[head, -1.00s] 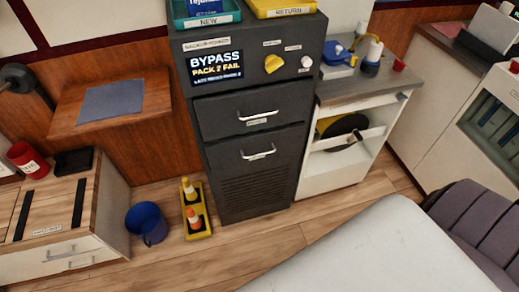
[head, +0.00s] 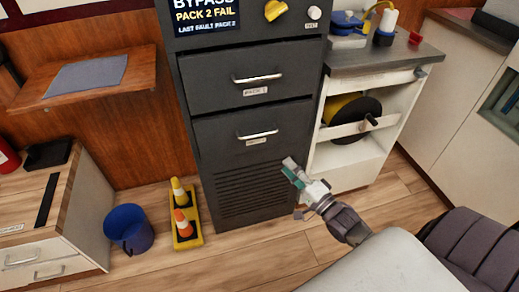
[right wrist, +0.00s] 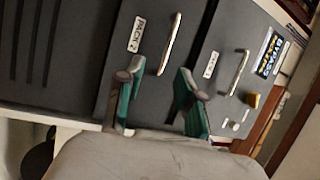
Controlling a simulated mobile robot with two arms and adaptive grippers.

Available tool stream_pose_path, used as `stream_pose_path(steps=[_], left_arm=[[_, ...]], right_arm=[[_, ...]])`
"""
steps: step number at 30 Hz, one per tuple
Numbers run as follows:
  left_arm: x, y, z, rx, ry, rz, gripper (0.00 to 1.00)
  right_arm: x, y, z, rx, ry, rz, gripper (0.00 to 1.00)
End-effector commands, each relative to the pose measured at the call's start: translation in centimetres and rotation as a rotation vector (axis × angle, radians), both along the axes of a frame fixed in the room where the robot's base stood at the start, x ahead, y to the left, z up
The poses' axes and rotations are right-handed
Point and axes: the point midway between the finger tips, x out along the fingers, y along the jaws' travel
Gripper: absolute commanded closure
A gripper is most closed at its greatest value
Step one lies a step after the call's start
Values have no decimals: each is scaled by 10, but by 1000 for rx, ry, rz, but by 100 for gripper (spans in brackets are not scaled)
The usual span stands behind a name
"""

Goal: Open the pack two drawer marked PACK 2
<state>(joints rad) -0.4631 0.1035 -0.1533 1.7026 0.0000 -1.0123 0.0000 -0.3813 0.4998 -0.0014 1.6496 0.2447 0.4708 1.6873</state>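The PACK 2 drawer (head: 225,136) is the lower of two drawers in a dark grey cabinet, and it is shut. Its silver bar handle (head: 257,135) sits above a small white label. In the right wrist view the label PACK 2 (right wrist: 137,34) is readable beside the handle (right wrist: 170,44). My right gripper (head: 291,172) is below and right of that handle, in front of the cabinet and apart from it. In the right wrist view its two green-padded fingers (right wrist: 158,97) are spread with nothing between them. My left gripper is not in view.
A second shut drawer (head: 213,94) is above, under a panel showing PACK 2 FAIL (head: 205,15) and a yellow knob (head: 275,10). A yellow tray with cones (head: 185,232) and a blue bucket (head: 128,230) stand left on the floor. A white shelf unit (head: 335,177) stands right.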

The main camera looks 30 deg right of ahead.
Motion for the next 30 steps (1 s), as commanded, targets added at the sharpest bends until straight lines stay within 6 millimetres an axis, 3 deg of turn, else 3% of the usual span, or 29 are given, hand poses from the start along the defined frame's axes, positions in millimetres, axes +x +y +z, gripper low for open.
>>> stream_pose_path(steps=[8,21,30], left_arm=[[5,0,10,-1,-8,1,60],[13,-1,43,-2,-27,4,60],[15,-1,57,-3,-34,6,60]], right_arm=[[23,6,18,47,-37,21,63],[110,20,32,45,-33,20,63],[134,25,36,44,-29,20,63]])
